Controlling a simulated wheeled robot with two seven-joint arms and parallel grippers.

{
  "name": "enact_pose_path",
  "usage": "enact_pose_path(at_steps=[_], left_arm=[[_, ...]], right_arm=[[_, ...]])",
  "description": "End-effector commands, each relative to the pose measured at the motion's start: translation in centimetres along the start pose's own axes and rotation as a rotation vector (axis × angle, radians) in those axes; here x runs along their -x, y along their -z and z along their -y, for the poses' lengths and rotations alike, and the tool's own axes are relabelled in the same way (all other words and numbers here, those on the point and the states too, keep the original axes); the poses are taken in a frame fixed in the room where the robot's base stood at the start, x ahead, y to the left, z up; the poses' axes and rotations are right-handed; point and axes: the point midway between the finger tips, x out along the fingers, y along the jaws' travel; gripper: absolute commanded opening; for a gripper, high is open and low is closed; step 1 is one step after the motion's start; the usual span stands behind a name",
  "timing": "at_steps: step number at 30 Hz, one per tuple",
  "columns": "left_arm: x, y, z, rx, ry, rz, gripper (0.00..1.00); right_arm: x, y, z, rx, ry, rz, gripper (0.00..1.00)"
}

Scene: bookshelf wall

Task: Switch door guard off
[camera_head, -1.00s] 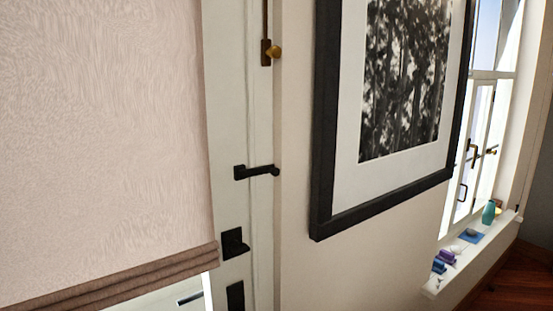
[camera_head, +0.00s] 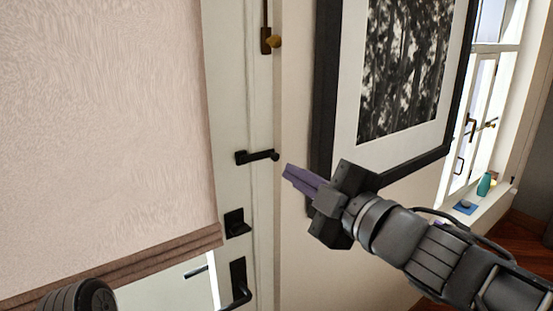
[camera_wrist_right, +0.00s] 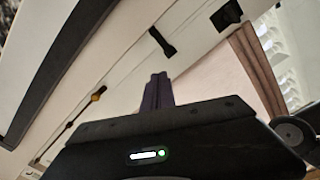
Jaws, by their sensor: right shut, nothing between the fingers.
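The door guard (camera_head: 258,157) is a black bar on the edge of the white door (camera_head: 232,100), reaching right to a small knob near the frame. It also shows in the right wrist view (camera_wrist_right: 162,42), beyond my fingers. My right gripper (camera_head: 288,171), with purple fingers, is shut and empty. In the head view its tips lie just right of and slightly below the guard's knob. They look apart from it, though the depth is hard to judge. The right wrist view shows the closed fingers (camera_wrist_right: 157,85) from behind. My left gripper is not in view.
A black latch plate (camera_head: 236,222) and a door handle (camera_head: 240,285) sit below the guard. A brass knob (camera_head: 274,41) is above. A pinkish blind (camera_head: 110,130) covers the door's left part. A black-framed picture (camera_head: 325,100) hangs right, close behind my right gripper.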

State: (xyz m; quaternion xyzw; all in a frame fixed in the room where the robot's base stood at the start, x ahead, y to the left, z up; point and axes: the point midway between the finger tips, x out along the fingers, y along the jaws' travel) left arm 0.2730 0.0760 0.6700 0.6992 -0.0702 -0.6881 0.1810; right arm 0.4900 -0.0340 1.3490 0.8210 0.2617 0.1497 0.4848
Motion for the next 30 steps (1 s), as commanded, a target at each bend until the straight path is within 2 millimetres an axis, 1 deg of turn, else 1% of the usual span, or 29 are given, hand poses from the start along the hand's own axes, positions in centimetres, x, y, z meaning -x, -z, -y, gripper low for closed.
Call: enact_pose_path(at_steps=[5,8,11,21,22,23,27,30], left_arm=[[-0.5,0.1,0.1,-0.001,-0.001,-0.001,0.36],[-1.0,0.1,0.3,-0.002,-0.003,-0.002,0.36],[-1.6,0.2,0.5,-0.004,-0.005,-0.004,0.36],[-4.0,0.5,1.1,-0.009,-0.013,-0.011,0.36],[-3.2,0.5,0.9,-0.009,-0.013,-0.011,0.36],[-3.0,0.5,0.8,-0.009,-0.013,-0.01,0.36],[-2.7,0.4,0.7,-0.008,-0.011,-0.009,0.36],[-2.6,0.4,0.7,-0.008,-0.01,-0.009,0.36]], right_arm=[[-0.9,-0.2,0.2,0.0,0.001,0.002,0.0],[-2.0,-0.2,0.3,-0.001,0.002,0.002,0.0],[-3.6,-0.3,0.5,-0.002,0.003,0.002,0.0],[-10.4,-0.3,0.5,-0.004,0.002,-0.001,0.0],[-10.4,-0.8,-0.1,-0.004,0.001,0.004,0.0],[-10.4,-1.4,-0.2,-0.003,0.002,0.006,0.0],[-10.8,-3.0,-0.1,-0.002,0.002,0.003,0.0],[-10.9,-3.7,0.0,-0.001,0.001,0.001,0.0]])
